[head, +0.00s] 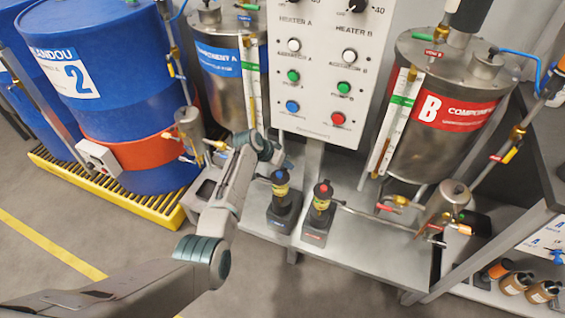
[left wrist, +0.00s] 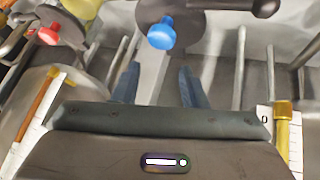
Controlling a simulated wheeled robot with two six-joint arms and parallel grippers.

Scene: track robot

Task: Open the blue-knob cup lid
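In the left wrist view a bright blue knob (left wrist: 161,34) stands on a dark round disc-like lid (left wrist: 203,18), just beyond my fingertips. My left gripper (left wrist: 156,75) has its two dark fingers spread, with nothing between them; the knob is apart from them. In the head view my left gripper (head: 266,152) is in front of the panel's lower left, and its fingers are hard to make out. There a small metal cup (head: 188,122) stands left of my arm; no blue knob shows clearly on it. My right gripper is not in view.
Blue-topped (head: 280,176) and red-topped (head: 322,190) small units stand on the grey bench (head: 385,245). Tank A (head: 222,75) is behind my gripper, tank B (head: 450,120) to the right, a blue drum (head: 110,80) left.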

